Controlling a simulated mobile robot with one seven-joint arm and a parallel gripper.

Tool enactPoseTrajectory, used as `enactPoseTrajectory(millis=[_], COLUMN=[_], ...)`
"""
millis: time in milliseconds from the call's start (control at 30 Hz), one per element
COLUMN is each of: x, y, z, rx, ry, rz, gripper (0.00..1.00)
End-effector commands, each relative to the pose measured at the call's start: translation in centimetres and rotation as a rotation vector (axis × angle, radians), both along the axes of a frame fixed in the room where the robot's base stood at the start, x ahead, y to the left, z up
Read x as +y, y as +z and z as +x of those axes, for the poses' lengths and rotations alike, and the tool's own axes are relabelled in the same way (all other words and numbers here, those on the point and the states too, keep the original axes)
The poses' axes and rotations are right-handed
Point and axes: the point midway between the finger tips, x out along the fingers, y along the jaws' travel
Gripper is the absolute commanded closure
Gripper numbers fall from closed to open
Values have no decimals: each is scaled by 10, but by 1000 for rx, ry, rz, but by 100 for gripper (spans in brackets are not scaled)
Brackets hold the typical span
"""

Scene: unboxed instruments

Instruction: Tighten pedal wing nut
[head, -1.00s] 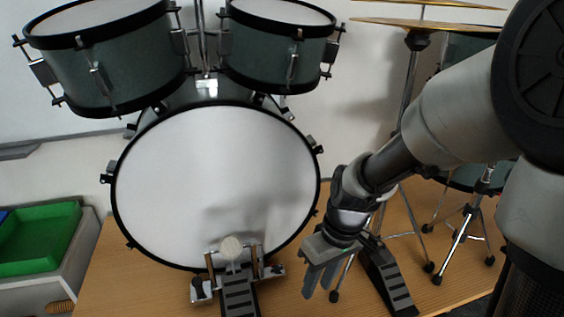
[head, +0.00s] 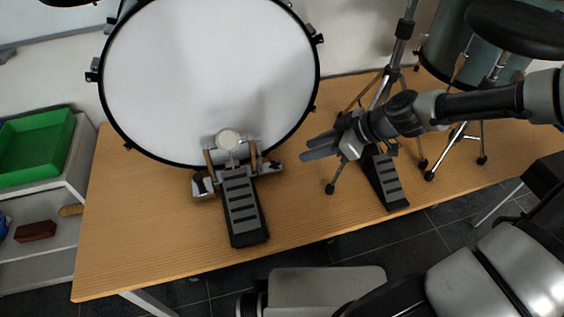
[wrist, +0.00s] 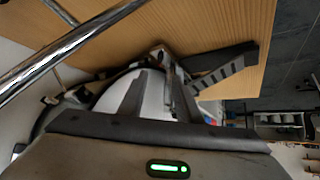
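The bass drum pedal (head: 243,206) stands on the table at the foot of the white bass drum (head: 205,80). It has a black ribbed footboard, a round pale beater (head: 228,140) and metal clamp parts on both sides. A dark part shows at its left clamp (head: 200,184); I cannot tell which part is the wing nut. My gripper (head: 312,148) is empty and open, to the right of the pedal and apart from it, pointing left. The wrist view shows a gap between its fingers (wrist: 156,95), with the pedal footboard (wrist: 222,70) beyond them.
A second pedal (head: 386,182) and the chrome stand legs (head: 422,145) are close beneath and beside my gripper. A chrome tube (wrist: 70,45) crosses the wrist view. The wooden table (head: 150,245) is clear left of the pedal. A green bin (head: 38,148) stands at far left.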

Motion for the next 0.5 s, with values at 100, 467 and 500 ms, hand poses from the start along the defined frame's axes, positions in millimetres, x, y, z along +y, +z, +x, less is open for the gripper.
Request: enactPoseTrajectory(millis=[100, 467, 500], x=[20, 65, 69], y=[-24, -74, -77], z=[8, 29, 30], rx=[2, 4, 4], ry=[5, 1, 2], rz=[1, 1, 1], gripper=[69, 69, 69])
